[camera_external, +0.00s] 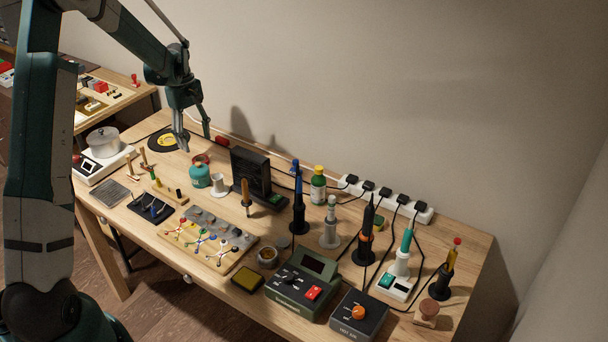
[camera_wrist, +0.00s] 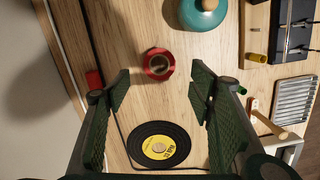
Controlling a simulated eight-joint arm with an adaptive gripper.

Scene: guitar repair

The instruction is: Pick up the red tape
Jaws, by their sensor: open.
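The red tape (camera_wrist: 147,64) is a small red ring lying flat on the wooden workbench in the wrist view. In the external view the red tape (camera_external: 201,158) shows just behind the teal canister, which partly hides it. My gripper (camera_external: 195,141) hangs above the bench near the tape, its two fingers spread and pointing down. In the wrist view my gripper (camera_wrist: 160,84) is open and empty, and the tape appears beyond the fingertips, roughly centred between them. The fingers do not touch it.
The teal canister (camera_wrist: 203,12) stands close to the tape. A black record with a yellow label (camera_wrist: 158,146) lies on the bench. A red block (camera_wrist: 94,79) sits by the wall edge. A dark box (camera_external: 250,172) stands right of the canister. Bare wood surrounds much of the tape.

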